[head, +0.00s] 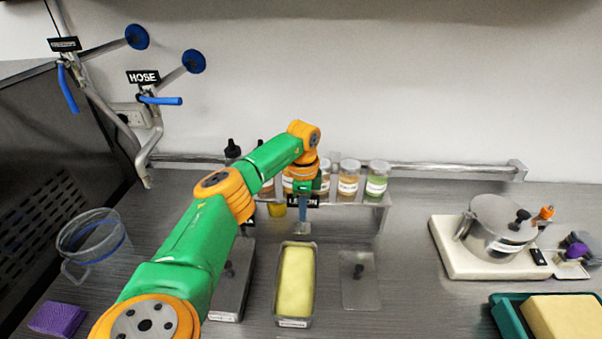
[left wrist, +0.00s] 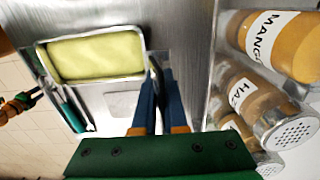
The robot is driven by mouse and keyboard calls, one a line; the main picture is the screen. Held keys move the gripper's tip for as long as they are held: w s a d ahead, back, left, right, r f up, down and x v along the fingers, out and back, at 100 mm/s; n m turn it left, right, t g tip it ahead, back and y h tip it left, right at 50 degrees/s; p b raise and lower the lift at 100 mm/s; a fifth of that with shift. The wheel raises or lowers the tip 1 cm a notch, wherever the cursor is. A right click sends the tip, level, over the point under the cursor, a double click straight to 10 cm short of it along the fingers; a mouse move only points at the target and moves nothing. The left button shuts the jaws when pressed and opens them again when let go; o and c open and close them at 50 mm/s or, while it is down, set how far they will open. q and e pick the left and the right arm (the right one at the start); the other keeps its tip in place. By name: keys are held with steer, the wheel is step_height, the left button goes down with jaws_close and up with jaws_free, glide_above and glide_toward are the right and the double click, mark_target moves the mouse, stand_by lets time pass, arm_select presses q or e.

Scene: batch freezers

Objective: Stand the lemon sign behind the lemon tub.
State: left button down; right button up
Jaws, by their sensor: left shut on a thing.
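The lemon tub (head: 295,281), a long metal pan of pale yellow ice cream, stands on the counter; it also shows in the left wrist view (left wrist: 95,57). My left gripper (head: 303,214) points down just beyond the tub's far end. It is shut on the lemon sign (head: 303,201), a small black plate with white letters, partly hidden by the fingers. In the left wrist view the blue fingers (left wrist: 158,98) are close together, with a thin dark edge between them. I cannot tell whether the sign touches the counter. A small orange and green part of my right arm shows at that view's left edge; its jaws are unclear.
A metal shelf (head: 352,208) with several labelled jars stands close behind the gripper. Lidded wells lie on both sides of the tub, the right lid (head: 360,288) flat. A clear pitcher (head: 92,243) is left; a pot (head: 497,228) on a white board (head: 447,258) is right.

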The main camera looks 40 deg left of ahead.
mark_target(300, 227)
arm_select(q)
steer(key=f+b, duration=0.1)
steer(key=f, duration=0.1)
steer(key=a+f+b, duration=0.1)
steer(key=f, duration=0.1)
steer(key=a+f+b, duration=0.1)
steer(key=f+b, duration=0.1)
steer(key=shift+w+f, duration=0.2)
steer(key=shift+w, duration=0.05)
steer(key=shift+d+f+b, duration=0.25)
steer(key=shift+f+b, duration=0.25)
steer(key=shift+f, duration=0.4)
steer(key=shift+s+d+f+b, duration=0.1)
steer(key=shift+f+b, duration=0.2)
steer(key=shift+f, duration=0.15)
steer(key=shift+a+f, duration=0.2)
steer(key=c, duration=0.9)
jaws_free()
steer(key=shift+d+r, duration=0.1)
steer(key=o, duration=0.6)
